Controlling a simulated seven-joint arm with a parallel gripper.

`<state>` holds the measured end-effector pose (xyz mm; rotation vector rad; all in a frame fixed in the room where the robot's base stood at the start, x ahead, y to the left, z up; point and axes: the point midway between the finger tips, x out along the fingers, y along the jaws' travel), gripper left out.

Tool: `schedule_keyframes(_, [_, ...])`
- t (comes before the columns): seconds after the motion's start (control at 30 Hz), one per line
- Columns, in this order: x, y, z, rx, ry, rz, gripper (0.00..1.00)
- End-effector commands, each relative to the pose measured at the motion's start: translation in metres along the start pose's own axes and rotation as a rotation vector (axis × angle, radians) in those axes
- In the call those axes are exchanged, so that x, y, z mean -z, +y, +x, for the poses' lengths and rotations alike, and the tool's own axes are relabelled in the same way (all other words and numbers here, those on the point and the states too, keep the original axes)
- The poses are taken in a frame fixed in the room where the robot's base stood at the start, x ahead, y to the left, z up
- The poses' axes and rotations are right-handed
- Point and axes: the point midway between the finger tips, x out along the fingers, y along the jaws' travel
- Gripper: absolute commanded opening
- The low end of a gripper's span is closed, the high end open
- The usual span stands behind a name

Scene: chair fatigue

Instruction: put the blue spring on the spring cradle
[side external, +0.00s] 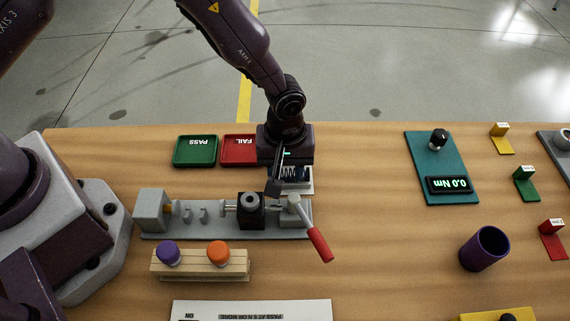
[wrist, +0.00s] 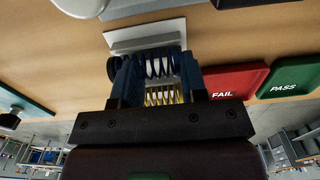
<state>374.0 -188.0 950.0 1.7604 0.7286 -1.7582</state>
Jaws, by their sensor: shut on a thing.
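The blue spring (side external: 294,173) is between the fingers of my gripper (side external: 279,178), low at a pale holder (side external: 305,188) behind the red-handled fixture. The holder (wrist: 147,35) is just beyond the fingertips. Small grey saddles (side external: 194,213) on the fixture look like the spring cradle and are empty. Contact between spring and holder is unclear.
The grey fixture (side external: 180,234) has a black block (side external: 250,210) and a red lever (side external: 320,245). The green PASS tray (side external: 195,152) and red FAIL tray (side external: 238,151) lie behind it. A wooden block with purple and orange knobs (side external: 201,269) stands in front.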

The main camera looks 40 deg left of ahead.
Motion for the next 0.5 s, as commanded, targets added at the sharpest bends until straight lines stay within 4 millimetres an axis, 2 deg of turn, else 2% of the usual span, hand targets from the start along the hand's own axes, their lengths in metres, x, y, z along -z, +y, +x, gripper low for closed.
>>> schedule_keyframes(0.2, [-0.0002, -0.0001, 0.0046, 0.0, 0.0, 0.0, 0.17])
schedule_keyframes(0.23, [-0.0001, -0.0001, 0.0045, 0.0, 0.0, 0.0, 0.44])
schedule_keyframes(0.3, [-0.0001, -0.0001, 0.0042, 0.0, 0.0, 0.0, 0.6])
schedule_keyframes(0.33, [-0.0001, -0.0001, 0.0042, 0.0, 0.0, 0.0, 0.65])
schedule_keyframes(0.5, [-0.0001, -0.0002, 0.0041, 0.0, 0.0, 0.0, 0.65])
